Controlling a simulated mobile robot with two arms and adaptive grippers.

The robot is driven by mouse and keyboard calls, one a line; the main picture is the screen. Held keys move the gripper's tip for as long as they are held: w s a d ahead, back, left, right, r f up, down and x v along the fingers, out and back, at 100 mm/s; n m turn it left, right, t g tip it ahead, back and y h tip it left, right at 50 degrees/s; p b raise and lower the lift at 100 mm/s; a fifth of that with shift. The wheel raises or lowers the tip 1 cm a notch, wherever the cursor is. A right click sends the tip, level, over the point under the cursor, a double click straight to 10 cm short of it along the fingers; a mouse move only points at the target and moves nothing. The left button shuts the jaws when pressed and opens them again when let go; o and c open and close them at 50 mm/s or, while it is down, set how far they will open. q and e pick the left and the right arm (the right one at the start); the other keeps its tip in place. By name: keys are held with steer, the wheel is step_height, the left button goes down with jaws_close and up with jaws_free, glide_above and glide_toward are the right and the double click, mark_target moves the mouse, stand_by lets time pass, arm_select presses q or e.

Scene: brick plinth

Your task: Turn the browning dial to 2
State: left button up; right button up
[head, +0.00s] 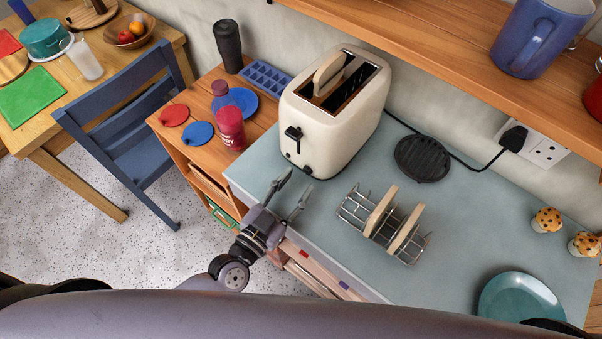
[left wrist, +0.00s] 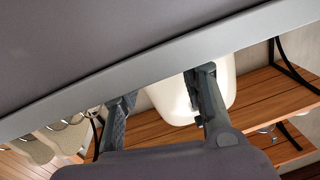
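A cream toaster (head: 330,118) stands upright on the blue-grey worktop, with a slice of bread in one slot and the other slot empty. Its black lever (head: 293,133) is on the end facing my left gripper. A small dark knob-like part (head: 307,171) sits low on that end; it may be the browning dial, but its marks and setting are too small to read. My left gripper (head: 294,187) is open and empty, in front of the toaster and apart from it. In the left wrist view, its spread fingers (left wrist: 158,92) show before a cream body (left wrist: 172,100), apparently the toaster. My right gripper is not in view.
A toast rack (head: 384,228) with bread, a black trivet (head: 423,158) and a teal plate (head: 520,298) stand on the worktop (head: 460,215). A black cord runs from behind the toaster to a wall socket (head: 545,150). A wooden shelf (head: 440,62) overhangs the back.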

mark_target(307, 171)
arm_select(q)
steer(key=shift+x, duration=1.45)
steer(key=shift+c, duration=0.3)
jaws_close()
